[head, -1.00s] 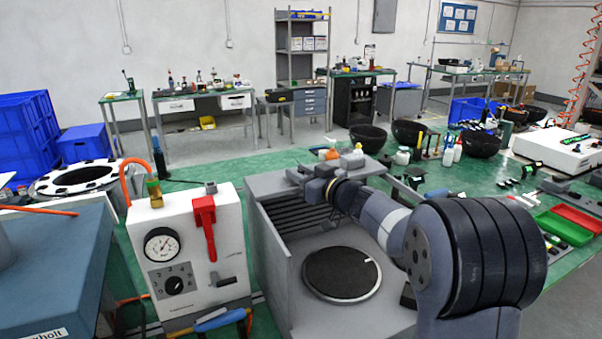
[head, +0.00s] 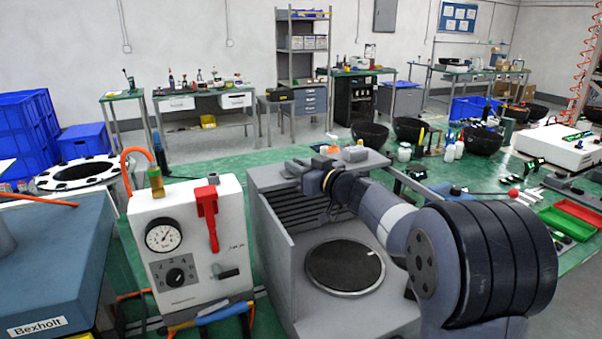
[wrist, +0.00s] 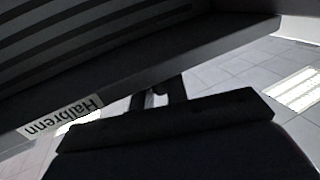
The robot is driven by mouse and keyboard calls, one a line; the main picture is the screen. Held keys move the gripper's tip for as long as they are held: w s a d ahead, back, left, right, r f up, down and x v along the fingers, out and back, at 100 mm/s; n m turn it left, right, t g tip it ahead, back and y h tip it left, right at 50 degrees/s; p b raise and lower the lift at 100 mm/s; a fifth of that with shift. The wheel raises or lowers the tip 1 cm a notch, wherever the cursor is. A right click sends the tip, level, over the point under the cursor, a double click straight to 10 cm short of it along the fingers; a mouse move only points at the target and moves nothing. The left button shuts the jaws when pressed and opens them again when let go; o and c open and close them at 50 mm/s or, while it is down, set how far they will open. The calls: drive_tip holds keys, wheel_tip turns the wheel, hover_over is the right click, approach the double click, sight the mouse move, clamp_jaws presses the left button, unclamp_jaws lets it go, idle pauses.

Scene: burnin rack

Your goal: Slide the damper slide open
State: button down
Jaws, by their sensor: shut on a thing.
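A grey open-fronted housing (head: 268,180) with dark slats (head: 300,212) on its inner wall and a round dark plate (head: 345,267) on its floor stands in front of me. My arm reaches over it from the right, and my gripper sits at its back left top edge, mostly hidden by my wrist in the head view. In the wrist view my gripper (wrist: 160,97) is shut on a small part at the edge of the slatted panel (wrist: 150,65). This part is probably the damper slide's grip; the dark jaws hide most of it. An upside-down "Halbrenn" label (wrist: 62,115) is beside it.
A white gauge unit (head: 190,245) with a red lever (head: 207,212) stands close left of the housing. A blue-grey "Bexholt" box (head: 50,265) is at far left. Black bowls (head: 369,135) and small bottles stand on the green bench behind. Red and green trays (head: 575,214) lie right.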

sight(284, 173)
drive_tip(key=a+b, duration=0.1)
drive_tip(key=s+a+b, duration=0.1)
drive_tip(key=a+b, duration=0.1)
drive_tip(key=b, duration=0.1)
drive_tip(key=shift+s+a+f, duration=0.15)
drive_tip(key=shift+s+f, duration=0.05)
drive_tip(key=shift+f, duration=0.1)
drive_tip(key=shift+s+a+r+b, duration=0.1)
drive_tip(key=shift+s+a+b, duration=0.1)
drive_tip(key=shift+a+b, duration=0.4)
drive_tip(key=shift+r, duration=0.15)
drive_tip(key=c, duration=1.5)
unclamp_jaws()
drive_tip(key=shift+s+a, duration=0.1)
drive_tip(key=shift+s, duration=0.05)
drive_tip(key=shift+o, duration=0.2)
drive_tip(key=b+v, duration=0.3)
drive_tip(key=v, duration=0.7)
drive_tip(key=shift+s+d, duration=0.25)
